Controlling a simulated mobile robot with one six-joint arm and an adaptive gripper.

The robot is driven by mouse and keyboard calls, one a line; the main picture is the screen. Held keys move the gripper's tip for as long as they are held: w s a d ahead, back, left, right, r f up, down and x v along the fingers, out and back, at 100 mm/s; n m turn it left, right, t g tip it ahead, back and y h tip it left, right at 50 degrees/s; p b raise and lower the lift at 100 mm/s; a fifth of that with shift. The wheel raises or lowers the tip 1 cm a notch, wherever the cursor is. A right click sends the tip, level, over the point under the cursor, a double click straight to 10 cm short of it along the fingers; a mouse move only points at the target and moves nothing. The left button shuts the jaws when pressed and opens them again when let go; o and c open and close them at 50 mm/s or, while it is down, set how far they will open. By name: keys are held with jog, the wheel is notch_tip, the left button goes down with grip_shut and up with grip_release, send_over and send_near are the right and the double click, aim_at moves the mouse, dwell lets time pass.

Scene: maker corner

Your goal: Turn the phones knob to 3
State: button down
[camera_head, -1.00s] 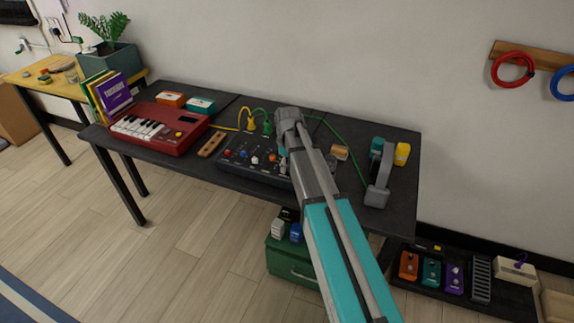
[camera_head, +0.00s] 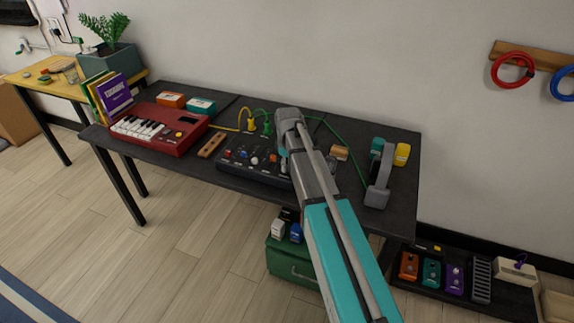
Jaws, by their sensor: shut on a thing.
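A dark mixer (camera_head: 240,166) with several small coloured knobs sits on the black table, with yellow and green cables plugged in at its back. My arm reaches in from the lower right, and its wrist (camera_head: 290,122) is over the right end of the mixer. My gripper's fingertips are hidden behind the wrist and arm, so I cannot see the knob they grip. The phones knob cannot be told apart from the others; its scale is too small to read.
A red keyboard (camera_head: 160,130) and a wooden block (camera_head: 212,144) stand left of the mixer. A grey headphone-like stand (camera_head: 379,185) and a yellow item (camera_head: 402,154) are to the right. A green crate (camera_head: 290,262) is below the table.

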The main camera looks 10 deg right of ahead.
jog(key=m, duration=0.8)
jog(key=shift+m, duration=0.4)
jog(key=m, duration=0.3)
jog(key=shift+d, duration=0.1)
jog(key=shift+s+m, duration=0.1)
jog(key=shift+m, duration=2.1)
jog(key=shift+c, duration=2)
grip_release()
jog(key=shift+n, duration=0.4)
